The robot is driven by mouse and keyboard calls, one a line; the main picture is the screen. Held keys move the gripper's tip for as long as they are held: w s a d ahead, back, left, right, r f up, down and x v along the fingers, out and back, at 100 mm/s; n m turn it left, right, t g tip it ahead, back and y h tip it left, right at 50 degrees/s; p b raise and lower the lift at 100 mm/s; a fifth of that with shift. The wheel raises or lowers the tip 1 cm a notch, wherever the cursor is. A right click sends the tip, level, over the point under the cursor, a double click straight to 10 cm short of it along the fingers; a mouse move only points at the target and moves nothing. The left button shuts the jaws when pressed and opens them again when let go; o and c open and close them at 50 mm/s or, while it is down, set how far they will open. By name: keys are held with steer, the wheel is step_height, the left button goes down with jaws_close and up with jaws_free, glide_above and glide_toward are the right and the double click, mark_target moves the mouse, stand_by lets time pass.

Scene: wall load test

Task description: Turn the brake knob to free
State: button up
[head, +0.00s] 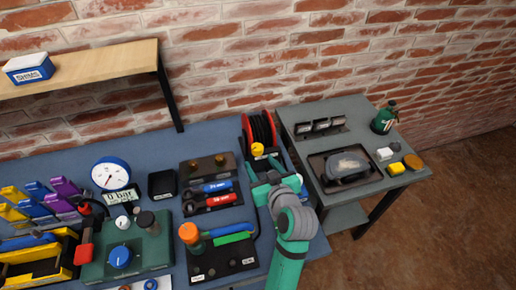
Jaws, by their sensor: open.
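A reel (260,131) with red rims and dark cable wound on it stands at the back right of the blue-grey bench. A yellow knob (257,149) shows low on its front; it looks like the brake knob, but I cannot read any mark or its setting. My gripper (262,177) is just in front of the reel, below the yellow knob in the picture. It is open, with nothing seen between its fingers, and appears apart from the knob. My wrist and gripper hide part of the reel's base.
Left of my arm are a black plate with an orange-topped handle (189,234), a rack with blue and red tools (212,193), and a green box with a blue knob (121,257). A grey side table (375,150) stands right, holding a black tray (316,180).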

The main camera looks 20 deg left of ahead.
mark_target(258, 149)
steer(key=w+a, duration=0.1)
steer(key=w, duration=0.1)
steer(key=w+a+f+m+h, duration=0.1)
steer(key=w, duration=0.2)
steer(key=w+a+f+h, duration=0.1)
steer(key=w, duration=0.1)
steer(key=shift+w+a+m+t, duration=0.3)
steer(key=shift+w+a, duration=0.05)
steer(key=shift+w, duration=0.05)
steer(key=shift+w+a+f, duration=0.1)
steer(key=shift+w+a, duration=0.05)
steer(key=shift+a, duration=0.3)
steer(key=shift+w+d, duration=0.15)
steer(key=shift+d, duration=0.2)
steer(key=c, duration=1)
steer(key=shift+c, duration=0.2)
